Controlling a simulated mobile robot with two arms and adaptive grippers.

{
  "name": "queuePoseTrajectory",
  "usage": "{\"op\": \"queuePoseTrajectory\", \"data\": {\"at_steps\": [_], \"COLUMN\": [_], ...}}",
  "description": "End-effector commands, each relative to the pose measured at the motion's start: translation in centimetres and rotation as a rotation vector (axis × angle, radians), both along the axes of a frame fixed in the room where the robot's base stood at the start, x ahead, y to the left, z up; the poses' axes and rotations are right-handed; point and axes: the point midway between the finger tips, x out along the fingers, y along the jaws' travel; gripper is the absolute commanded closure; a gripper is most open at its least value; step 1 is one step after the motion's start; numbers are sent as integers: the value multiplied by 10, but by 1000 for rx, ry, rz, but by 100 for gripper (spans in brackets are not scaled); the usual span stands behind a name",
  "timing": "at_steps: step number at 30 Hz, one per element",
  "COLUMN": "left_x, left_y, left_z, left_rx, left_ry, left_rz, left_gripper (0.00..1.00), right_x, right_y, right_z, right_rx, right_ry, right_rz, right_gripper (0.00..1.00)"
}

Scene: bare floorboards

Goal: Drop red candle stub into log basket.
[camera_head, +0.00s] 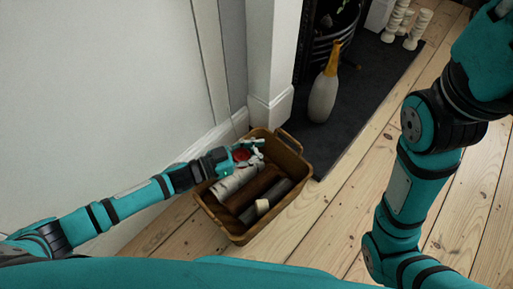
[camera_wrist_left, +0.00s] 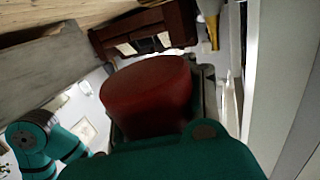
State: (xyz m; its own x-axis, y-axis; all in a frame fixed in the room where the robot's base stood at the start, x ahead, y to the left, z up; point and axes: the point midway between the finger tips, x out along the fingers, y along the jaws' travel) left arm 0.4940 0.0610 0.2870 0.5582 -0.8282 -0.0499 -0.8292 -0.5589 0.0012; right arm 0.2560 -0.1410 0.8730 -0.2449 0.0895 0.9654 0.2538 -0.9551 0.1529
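The red candle stub (camera_head: 241,155) is in my left gripper (camera_head: 247,151), partly hidden by the fingers in the head view. In the left wrist view the stub (camera_wrist_left: 147,92) is large and close, a dull red cylinder between the fingers. The brown log basket (camera_head: 292,204) stands on the floor by the wall, open at the top. My left gripper is over the back left part of the basket; its exact height above the logs is hard to tell. My right arm shows at the right, but its gripper is out of view.
In the basket lie a pale birch log (camera_head: 236,181) and darker logs (camera_head: 274,195). A white wall and pillar (camera_head: 270,70) stand close behind. A pale bottle-shaped vase (camera_head: 322,98) with a yellow neck stands on the dark hearth. Floorboards right of the basket are clear.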

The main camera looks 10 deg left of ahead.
Motion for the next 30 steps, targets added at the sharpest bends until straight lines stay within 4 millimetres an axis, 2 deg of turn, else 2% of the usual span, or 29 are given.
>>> {"op": "queuePoseTrajectory", "data": {"at_steps": [9, 21, 30], "left_x": [0, 0, -1], "left_y": [0, 0, 2], "left_z": [0, 0, -1], "left_rx": [1, 1, 1], "left_ry": [-1, -1, 0], "left_rz": [0, 0, 0], "left_gripper": [100, 48, 48], "right_x": [-1, -1, 0], "right_y": [0, 0, 0], "right_z": [1, 1, 0], "right_rx": [0, 0, 0], "right_ry": [-4, -5, -1], "right_rz": [0, 1, -1], "right_gripper": [60, 60, 60]}}
